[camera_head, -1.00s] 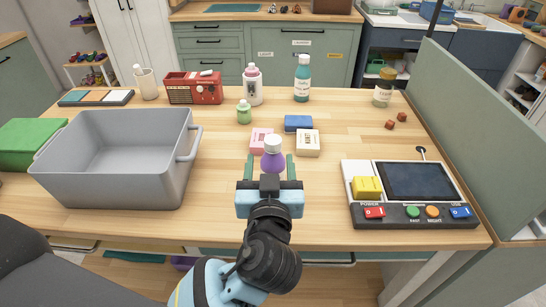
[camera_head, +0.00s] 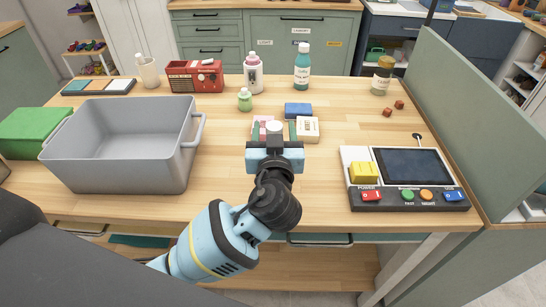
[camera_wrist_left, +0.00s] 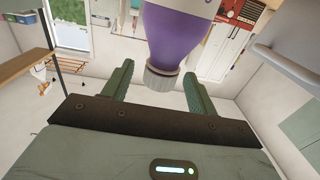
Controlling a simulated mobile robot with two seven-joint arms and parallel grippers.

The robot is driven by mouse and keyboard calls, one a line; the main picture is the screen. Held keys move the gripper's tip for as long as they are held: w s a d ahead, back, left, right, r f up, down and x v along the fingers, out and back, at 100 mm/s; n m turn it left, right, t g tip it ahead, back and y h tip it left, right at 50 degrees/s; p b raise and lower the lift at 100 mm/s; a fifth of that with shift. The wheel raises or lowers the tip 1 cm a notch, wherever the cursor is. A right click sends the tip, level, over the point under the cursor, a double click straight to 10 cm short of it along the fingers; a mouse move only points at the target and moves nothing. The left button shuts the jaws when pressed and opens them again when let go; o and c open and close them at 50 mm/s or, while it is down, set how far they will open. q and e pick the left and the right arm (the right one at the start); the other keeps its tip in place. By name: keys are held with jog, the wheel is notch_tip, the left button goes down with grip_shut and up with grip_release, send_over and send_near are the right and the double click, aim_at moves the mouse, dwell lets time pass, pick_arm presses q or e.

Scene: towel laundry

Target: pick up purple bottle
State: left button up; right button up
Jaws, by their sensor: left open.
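The purple bottle shows in the head view only by its white cap (camera_head: 274,126); my left gripper hides its purple body. In the left wrist view the purple body (camera_wrist_left: 182,35) and ribbed pale cap fill the top middle. My left gripper (camera_head: 274,131) is open, with its two green fingers on either side of the bottle in the head view. In the left wrist view the cap end lies between and beyond the fingers (camera_wrist_left: 158,75). I cannot tell whether a finger touches it. My right gripper is not in view.
A pink box (camera_head: 258,125), a cream box (camera_head: 308,132) and a blue box (camera_head: 298,110) lie close by the bottle. A green bottle (camera_head: 245,101) stands behind. A grey bin (camera_head: 115,165) is at left, a control panel (camera_head: 405,198) at right.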

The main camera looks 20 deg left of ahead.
pick_arm(q)
jog(key=shift+w+a, duration=0.2)
jog(key=shift+w, duration=0.4)
jog(key=shift+f, duration=0.1)
jog(key=shift+c, duration=0.5)
grip_shut()
